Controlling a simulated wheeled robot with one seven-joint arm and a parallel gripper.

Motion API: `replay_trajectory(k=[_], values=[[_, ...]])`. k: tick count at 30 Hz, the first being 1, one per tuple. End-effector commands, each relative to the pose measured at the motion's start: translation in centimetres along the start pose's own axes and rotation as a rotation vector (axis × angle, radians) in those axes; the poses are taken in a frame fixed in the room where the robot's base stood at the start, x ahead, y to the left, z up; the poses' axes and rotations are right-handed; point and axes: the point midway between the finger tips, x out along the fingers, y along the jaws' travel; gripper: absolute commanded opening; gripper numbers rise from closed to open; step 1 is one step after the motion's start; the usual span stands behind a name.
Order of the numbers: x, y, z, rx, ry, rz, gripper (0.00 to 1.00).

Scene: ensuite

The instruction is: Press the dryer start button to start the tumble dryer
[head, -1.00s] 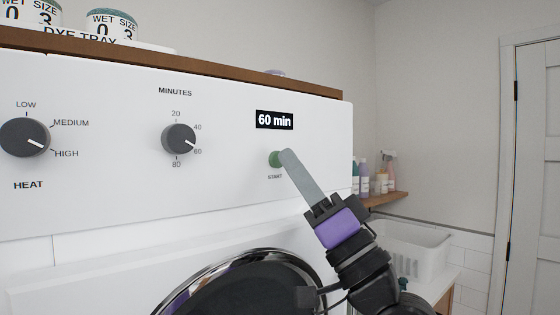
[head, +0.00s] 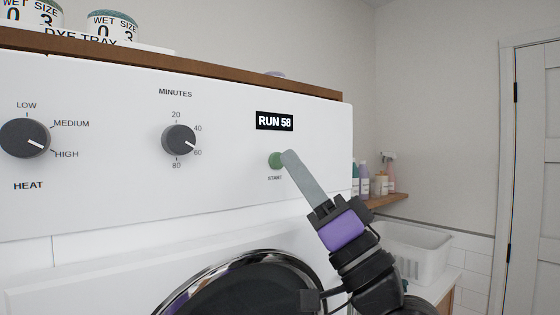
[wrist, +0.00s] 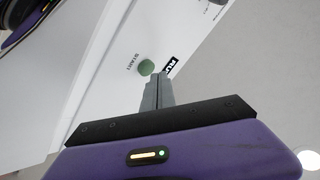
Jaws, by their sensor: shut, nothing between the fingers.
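The green start button (head: 275,160) is on the right side of the white dryer panel (head: 100,190), above the word START. It also shows in the wrist view (wrist: 146,67), just beyond my fingertips. The display (head: 274,121) above it reads "RUN 58". My gripper (head: 288,156) is shut and empty, its grey fingers pointing at the panel, with the tips just right of the button in the head view. Whether they touch it I cannot tell. The minutes knob (head: 179,139) points near 60. The heat knob (head: 25,138) points to HIGH.
The round dryer door (head: 250,285) is below the panel. Tubs (head: 112,27) and a tray stand on the wooden top at the left. To the right are a white basket (head: 415,250) and a shelf with bottles (head: 388,177). A door (head: 535,170) is at far right.

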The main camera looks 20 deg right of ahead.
Motion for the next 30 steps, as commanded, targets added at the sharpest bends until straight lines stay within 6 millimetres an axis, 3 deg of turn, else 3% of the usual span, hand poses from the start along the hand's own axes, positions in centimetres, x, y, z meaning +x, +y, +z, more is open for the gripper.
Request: replay_trajectory(k=[16, 30], values=[[-0.9, -0.6, -0.6, -0.001, 0.0, 0.001, 0.0], [-3.8, -2.7, -2.8, -0.001, 0.0, 0.001, 0.0]])
